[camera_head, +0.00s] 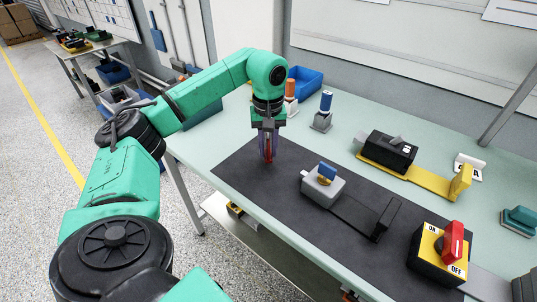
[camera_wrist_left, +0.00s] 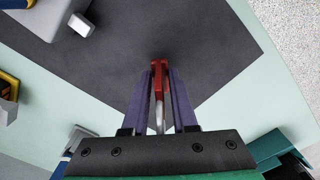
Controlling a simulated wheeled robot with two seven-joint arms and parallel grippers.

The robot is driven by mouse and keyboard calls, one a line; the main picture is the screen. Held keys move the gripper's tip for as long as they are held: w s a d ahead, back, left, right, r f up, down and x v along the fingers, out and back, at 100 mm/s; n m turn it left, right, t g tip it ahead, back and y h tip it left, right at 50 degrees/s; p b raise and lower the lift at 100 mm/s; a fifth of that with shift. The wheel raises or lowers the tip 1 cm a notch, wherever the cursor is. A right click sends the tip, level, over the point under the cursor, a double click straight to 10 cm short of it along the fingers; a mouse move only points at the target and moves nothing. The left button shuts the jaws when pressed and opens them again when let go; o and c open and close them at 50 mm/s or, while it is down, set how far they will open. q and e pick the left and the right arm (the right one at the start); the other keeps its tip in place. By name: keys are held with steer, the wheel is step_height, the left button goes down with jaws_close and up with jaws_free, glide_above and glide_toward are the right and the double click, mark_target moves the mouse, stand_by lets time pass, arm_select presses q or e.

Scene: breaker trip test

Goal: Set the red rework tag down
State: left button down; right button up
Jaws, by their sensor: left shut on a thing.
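The red rework tag (camera_wrist_left: 158,75) is between the two fingers of my left gripper (camera_wrist_left: 160,95), which is shut on it. In the head view my left gripper (camera_head: 268,145) points down over the far-left part of the dark mat (camera_head: 240,172), and a red bit of the tag (camera_head: 268,157) shows at its fingertips. I cannot tell whether the tag touches the mat. My right gripper is not in view.
On the mat stand a grey box with a blue knob (camera_head: 322,184) and a yellow box with a red rotary switch (camera_head: 441,254). A black breaker on a yellow base (camera_head: 390,151) stands behind. Stamp-like holders (camera_head: 322,118) and a blue bin (camera_head: 305,82) stand at the back.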

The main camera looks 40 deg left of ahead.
arm_select(q)
steer(key=shift+f, duration=1.2)
steer(key=shift+f, duration=0.1)
steer(key=c, duration=0.7)
jaws_free()
steer(key=shift+r, duration=0.25)
step_height(320, 180, up, 8)
steer(key=shift+w+f, duration=0.1)
step_height(320, 180, up, 4)
steer(key=shift+d+f+p, duration=0.1)
steer(key=shift+p, duration=0.9)
